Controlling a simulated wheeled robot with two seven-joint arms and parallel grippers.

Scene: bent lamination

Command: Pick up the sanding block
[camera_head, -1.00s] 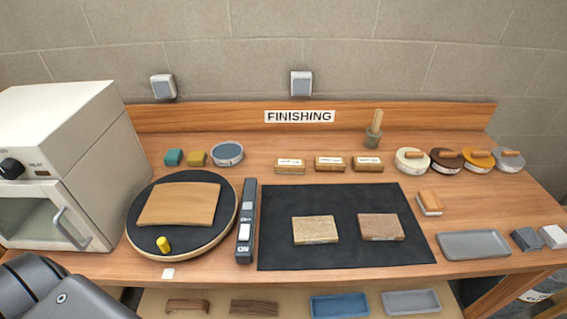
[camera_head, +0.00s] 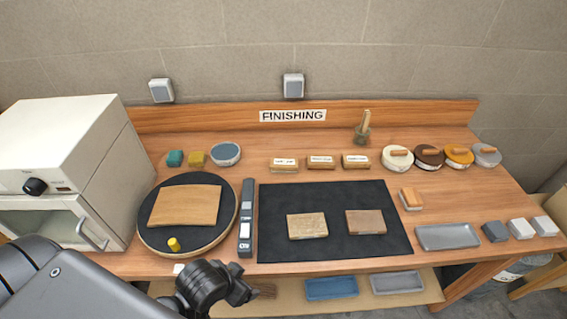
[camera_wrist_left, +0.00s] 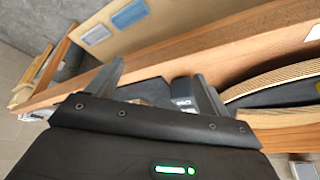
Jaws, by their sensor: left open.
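A small block with an orange-brown wooden top and a pale base (camera_head: 411,199), which looks like the sanding block, lies on the bench right of the black mat (camera_head: 335,192). My left arm comes in at the lower left, its dark wrist (camera_head: 212,287) at the bench's front edge, well left of and nearer than the block. In the left wrist view my left gripper (camera_wrist_left: 158,72) has its two fingers spread, with nothing held between them. The sanding block cannot be made out in the wrist view. My right gripper is not in view.
Two flat blocks (camera_head: 307,226) (camera_head: 366,222) lie on the mat. A round turntable (camera_head: 150,238) with a curved wooden piece and a grey bar tool (camera_head: 247,220) are at left. A grey tray (camera_head: 448,237) and several small blocks are at right. Lidded tins stand behind.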

